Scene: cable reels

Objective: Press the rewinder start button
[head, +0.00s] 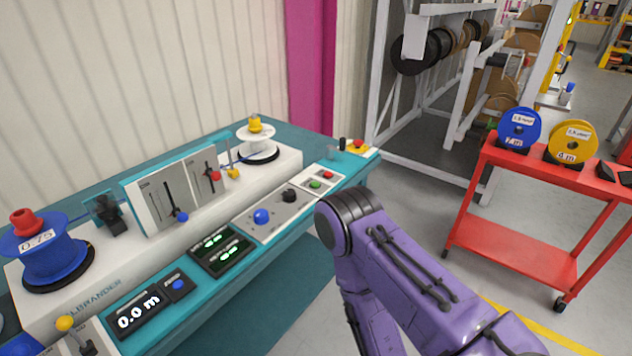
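The rewinder (80,286) is a long white and teal machine along the wall. Near its right end is a small light panel with a green button (316,184) and a red button (328,174). No label on the buttons is readable. My purple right arm comes in from the lower right, and its bent joint is just below and right of this panel. The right gripper does not show. My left arm and gripper are out of view.
A blue reel (52,270) and a white reel (256,137) sit on the machine. Its display (138,310) reads 0.0 m. A blue knob (261,215) and black knob (289,195) are left of the buttons. A red cart (515,250) stands at right.

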